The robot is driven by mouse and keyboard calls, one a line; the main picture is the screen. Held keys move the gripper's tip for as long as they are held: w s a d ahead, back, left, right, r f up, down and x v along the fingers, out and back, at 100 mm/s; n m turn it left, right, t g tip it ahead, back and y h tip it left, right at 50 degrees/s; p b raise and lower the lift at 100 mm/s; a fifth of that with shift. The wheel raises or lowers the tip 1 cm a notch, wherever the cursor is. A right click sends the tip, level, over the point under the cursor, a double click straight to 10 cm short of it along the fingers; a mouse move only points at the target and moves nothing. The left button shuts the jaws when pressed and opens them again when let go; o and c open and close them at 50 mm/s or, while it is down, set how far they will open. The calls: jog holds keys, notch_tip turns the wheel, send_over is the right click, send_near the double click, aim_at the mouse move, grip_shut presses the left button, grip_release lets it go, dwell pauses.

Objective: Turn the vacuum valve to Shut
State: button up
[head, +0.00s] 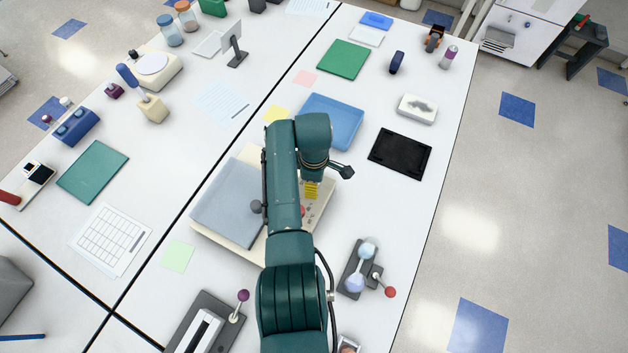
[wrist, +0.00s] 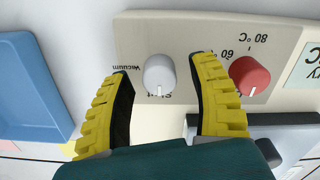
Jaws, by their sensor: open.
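The vacuum valve is a white round knob (wrist: 159,72) on a beige panel in the wrist view. A word reading Vacuum stands at its left, upside down. A pale line on the knob points down in the picture, at a small label that appears to read Shut. My gripper (wrist: 164,66) is open, with one yellow finger on each side of the knob and visible gaps between. In the head view my gripper (head: 312,190) is over the right part of the beige device (head: 245,248); my arm hides the knob there.
A red temperature knob (wrist: 250,75) sits just right of my right finger in the wrist view. A blue tray (head: 333,120) lies behind the device. A grey stand with a red-tipped lever (head: 389,291) stands at its front right.

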notch_tip(320, 180, up, 11)
jog(key=shift+r, duration=0.15)
dwell(0.5)
